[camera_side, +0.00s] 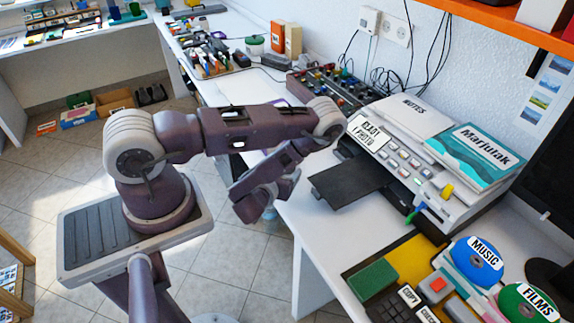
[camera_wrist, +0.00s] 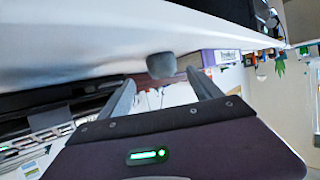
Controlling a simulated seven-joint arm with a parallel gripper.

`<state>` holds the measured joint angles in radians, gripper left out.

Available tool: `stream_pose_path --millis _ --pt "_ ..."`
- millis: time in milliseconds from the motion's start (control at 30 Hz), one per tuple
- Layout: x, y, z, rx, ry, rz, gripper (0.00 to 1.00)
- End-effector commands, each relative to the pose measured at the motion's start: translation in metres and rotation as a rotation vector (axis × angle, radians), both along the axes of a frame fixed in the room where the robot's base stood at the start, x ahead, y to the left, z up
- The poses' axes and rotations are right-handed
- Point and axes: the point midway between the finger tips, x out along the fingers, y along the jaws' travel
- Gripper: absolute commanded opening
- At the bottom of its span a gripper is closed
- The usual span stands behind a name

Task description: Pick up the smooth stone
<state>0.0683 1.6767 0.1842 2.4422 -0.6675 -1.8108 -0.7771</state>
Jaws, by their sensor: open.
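A rounded grey thing that looks like the smooth stone (camera_wrist: 161,65) shows in the wrist view, at the middle just beyond my fingertips. It lies against the edge of a white surface there; whether it touches that surface I cannot tell. My gripper (camera_wrist: 160,79) is open, with one finger to each side below the stone in the picture and nothing held between them. In the side view my gripper (camera_side: 243,212) hangs low at the left edge of the white desk. I cannot make out the stone in the side view.
The white desk (camera_side: 310,225) has bare room left of the printer (camera_side: 410,150) and its black tray (camera_side: 348,181). Blue (camera_side: 478,262) and green (camera_side: 528,303) discs stand at the front right. A green block (camera_side: 373,279) and keypads are nearby. Cables and small items crowd the back.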

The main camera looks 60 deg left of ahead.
Motion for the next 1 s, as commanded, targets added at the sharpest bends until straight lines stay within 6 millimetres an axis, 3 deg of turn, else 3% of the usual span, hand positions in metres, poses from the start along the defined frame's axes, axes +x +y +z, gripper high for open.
stream_pose_path --millis 333,633,1000 --pt "0.035 0.039 -0.022 0.000 -0.005 0.000 0.74" --pt "0.043 0.046 -0.027 0.000 -0.001 -0.001 0.74" --pt "0.042 0.045 -0.026 0.000 -0.001 -0.001 0.03"
